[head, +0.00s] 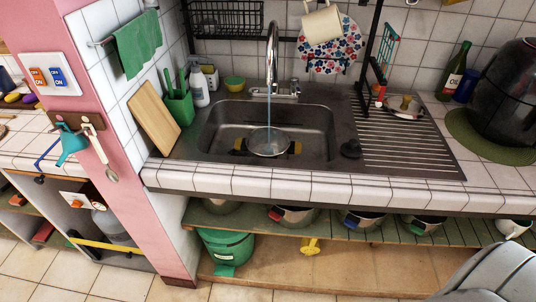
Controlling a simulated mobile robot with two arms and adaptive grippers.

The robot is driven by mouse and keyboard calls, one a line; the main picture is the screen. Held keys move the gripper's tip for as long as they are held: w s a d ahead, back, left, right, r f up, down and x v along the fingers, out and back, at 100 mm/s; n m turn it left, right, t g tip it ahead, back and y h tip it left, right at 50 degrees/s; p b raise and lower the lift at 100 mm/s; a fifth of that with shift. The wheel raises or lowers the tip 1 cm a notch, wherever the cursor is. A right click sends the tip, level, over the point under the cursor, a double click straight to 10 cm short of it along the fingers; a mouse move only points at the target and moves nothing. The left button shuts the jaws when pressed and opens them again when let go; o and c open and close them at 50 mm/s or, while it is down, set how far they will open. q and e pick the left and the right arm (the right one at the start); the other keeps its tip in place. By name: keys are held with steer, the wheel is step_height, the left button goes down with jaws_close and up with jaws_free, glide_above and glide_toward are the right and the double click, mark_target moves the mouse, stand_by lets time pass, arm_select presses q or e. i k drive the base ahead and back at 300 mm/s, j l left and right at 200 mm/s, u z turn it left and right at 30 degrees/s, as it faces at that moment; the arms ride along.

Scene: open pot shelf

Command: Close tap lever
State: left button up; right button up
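The tap (273,60) is a tall curved metal spout at the back of the sink (225,115). A blue-grey stream of water (268,112) runs from it into a round pot (268,142) in the basin. The tap base (287,93) sits on the rear rim; the lever is too small to make out clearly there. Neither of my grippers is in view.
A ribbed drainboard (405,145) lies right of the sink. A green utensil holder (179,108), cutting board (153,118) and soap bottle (199,88) stand left. A mug (322,24) hangs above right. Pots (293,217) line the shelf below the tiled counter edge (300,180).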

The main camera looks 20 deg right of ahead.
mark_target(294, 79)
steer(key=k+l, duration=0.1)
steer(key=l, duration=0.25)
steer(key=k+l, duration=0.1)
steer(key=l, duration=0.25)
steer(key=k+l, duration=0.15)
steer(key=l, duration=0.15)
steer(key=k+l, duration=0.1)
steer(key=l, duration=0.25)
steer(key=k+l, duration=0.1)
steer(key=l, duration=0.25)
